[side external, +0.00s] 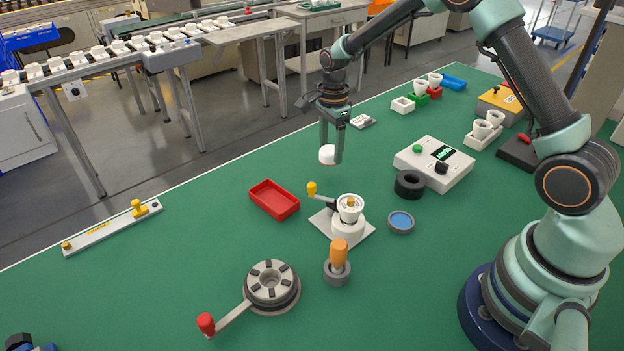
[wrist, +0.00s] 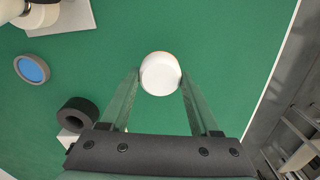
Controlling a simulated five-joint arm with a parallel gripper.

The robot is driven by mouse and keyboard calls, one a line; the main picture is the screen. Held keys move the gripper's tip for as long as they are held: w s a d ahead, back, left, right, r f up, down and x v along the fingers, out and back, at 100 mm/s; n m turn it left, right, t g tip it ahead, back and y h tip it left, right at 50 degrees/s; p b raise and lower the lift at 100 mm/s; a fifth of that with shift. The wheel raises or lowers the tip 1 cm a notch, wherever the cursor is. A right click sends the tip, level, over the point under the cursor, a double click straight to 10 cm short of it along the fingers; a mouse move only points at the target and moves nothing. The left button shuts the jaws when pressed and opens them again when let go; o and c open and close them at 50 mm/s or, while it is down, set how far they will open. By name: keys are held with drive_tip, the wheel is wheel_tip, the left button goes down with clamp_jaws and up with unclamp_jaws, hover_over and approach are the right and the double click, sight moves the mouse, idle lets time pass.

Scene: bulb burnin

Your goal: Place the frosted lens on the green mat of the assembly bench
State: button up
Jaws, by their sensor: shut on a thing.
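My gripper (side external: 332,155) is shut on the frosted lens (side external: 327,155), a small white dome, and holds it above the green mat. In the wrist view, the frosted lens (wrist: 161,73) sits between the two fingertips of my gripper (wrist: 160,80). The green mat (side external: 150,275) covers the bench top, and bare green (wrist: 225,60) lies below the lens in the wrist view. In the side view the lens appears up and left of the white fixture with the yellow-knobbed lever (side external: 349,213).
A red tray (side external: 274,200), a black ring (side external: 410,184), a blue-centred round dish (side external: 400,221) and a white meter box (side external: 433,165) stand around. A round fixture with a red-knobbed handle (side external: 271,287) is at the front. The mat's left part is largely clear.

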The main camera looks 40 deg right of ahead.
sight(331, 149)
drive_tip(key=shift+f, duration=1.7)
drive_tip(key=shift+f, duration=0.1)
drive_tip(key=o, duration=1.3)
